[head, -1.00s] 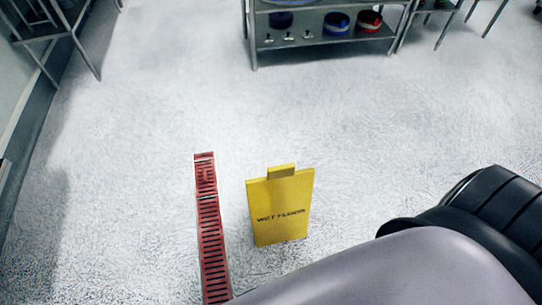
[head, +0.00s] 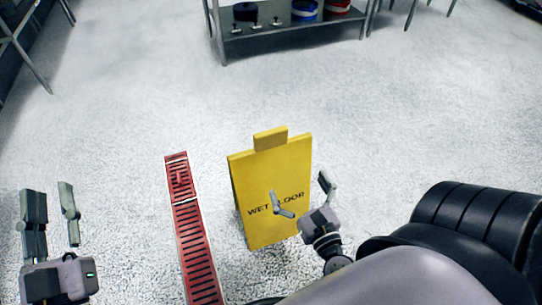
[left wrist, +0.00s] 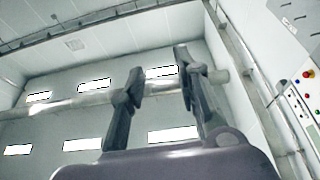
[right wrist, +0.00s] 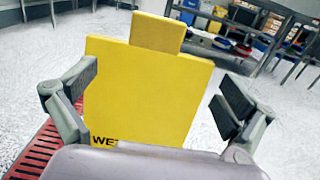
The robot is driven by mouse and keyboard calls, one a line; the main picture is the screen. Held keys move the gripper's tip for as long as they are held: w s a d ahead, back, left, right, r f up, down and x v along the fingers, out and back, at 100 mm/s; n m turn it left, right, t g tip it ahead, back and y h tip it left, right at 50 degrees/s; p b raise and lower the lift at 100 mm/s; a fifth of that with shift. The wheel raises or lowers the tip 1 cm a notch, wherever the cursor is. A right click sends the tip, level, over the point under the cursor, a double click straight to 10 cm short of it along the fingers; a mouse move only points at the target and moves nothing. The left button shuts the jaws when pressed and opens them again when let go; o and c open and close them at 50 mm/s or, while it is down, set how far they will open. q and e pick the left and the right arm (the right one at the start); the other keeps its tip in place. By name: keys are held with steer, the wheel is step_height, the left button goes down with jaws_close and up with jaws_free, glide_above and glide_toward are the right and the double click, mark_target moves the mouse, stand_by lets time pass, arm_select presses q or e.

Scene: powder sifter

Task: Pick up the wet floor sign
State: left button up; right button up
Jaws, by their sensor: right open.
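The yellow wet floor sign (head: 262,180) stands upright on the floor in the middle of the head view, with a small tab on top. It also fills the middle of the right wrist view (right wrist: 145,90). My right gripper (head: 300,190) is open in front of the sign, and one finger covers part of its lettering. In the right wrist view its fingers (right wrist: 163,92) are spread to either side of the sign. Contact cannot be told. My left gripper (head: 55,200) is open and empty at the lower left. In the left wrist view its fingers (left wrist: 158,85) point up towards the ceiling.
A red slotted floor grate (head: 192,235) runs just left of the sign. A metal shelf (head: 285,38) with blue and red containers stands at the back. Metal table legs (head: 25,55) are at the upper left. The floor between is clear.

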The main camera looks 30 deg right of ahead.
mark_target(273, 141)
steer(key=x, duration=1.2)
steer(key=shift+w, duration=0.1)
steer(key=shift+a+b+x, duration=0.1)
steer(key=shift+b+x, duration=0.15)
steer(key=shift+x, duration=0.9)
steer(key=shift+a+b+x, duration=0.15)
steer(key=shift+b+x, duration=0.1)
steer(key=shift+x, duration=0.9)
arm_select(q)
steer(key=r+t, duration=0.1)
steer(key=s+r+t, duration=0.1)
steer(key=r, duration=0.1)
steer(key=s+r+t, duration=0.1)
steer(key=shift+s+r+h, duration=0.15)
steer(key=shift+h, duration=0.25)
arm_select(e)
steer(key=shift+c, duration=0.4)
steer(key=c, duration=1.7)
steer(key=shift+w, duration=0.1)
steer(key=shift+c, duration=0.6)
